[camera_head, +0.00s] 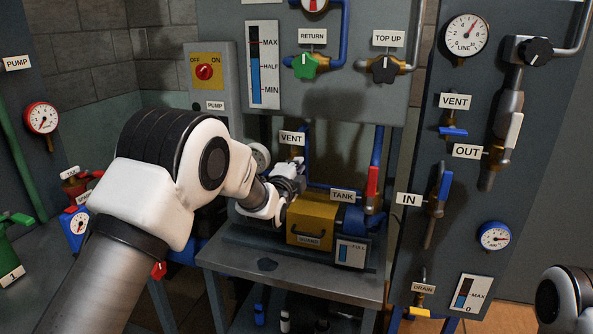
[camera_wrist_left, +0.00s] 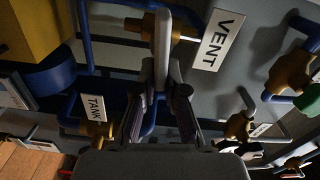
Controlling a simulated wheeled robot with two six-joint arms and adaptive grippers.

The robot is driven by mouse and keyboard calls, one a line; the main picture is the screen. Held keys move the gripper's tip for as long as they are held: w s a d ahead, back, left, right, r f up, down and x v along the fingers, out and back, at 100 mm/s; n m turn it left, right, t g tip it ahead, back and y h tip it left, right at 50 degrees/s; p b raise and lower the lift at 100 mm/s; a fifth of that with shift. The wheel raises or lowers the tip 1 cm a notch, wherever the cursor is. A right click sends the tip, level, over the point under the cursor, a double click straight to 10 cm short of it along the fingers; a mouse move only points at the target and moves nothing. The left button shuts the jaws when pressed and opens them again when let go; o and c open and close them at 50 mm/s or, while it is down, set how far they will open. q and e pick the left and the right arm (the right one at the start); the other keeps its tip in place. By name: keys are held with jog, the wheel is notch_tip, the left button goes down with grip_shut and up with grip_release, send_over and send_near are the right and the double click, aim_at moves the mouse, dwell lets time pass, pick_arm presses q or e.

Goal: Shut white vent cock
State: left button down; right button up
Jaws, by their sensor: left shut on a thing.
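The white vent cock's lever (camera_wrist_left: 162,45) shows in the left wrist view, in front of its brass body (camera_wrist_left: 184,27) and beside a VENT label (camera_wrist_left: 217,40). My left gripper (camera_wrist_left: 162,92) is shut on the lever's near end, one finger on each side. In the head view my left gripper (camera_head: 290,180) is below the VENT label (camera_head: 292,138), just above the yellow box (camera_head: 312,218). My own wrist and fingers hide much of the cock there. My right gripper is out of view; only part of my right arm shows at the lower right.
Close to my left gripper are the TANK label (camera_head: 343,195) and a red lever (camera_head: 372,181). A second VENT label (camera_head: 455,101) with a blue lever (camera_head: 453,132) is on the right panel. A grey bench (camera_head: 340,285) lies below. Pipes run behind the gripper.

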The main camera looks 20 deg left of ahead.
pick_arm(q)
jog(key=shift+f+m+b, duration=0.2)
jog(key=shift+m+b, duration=0.1)
jog(key=shift+m, duration=0.4)
jog(key=c, duration=1.2)
grip_release()
jog(key=s, duration=1.2)
jog(key=shift+a, duration=0.25)
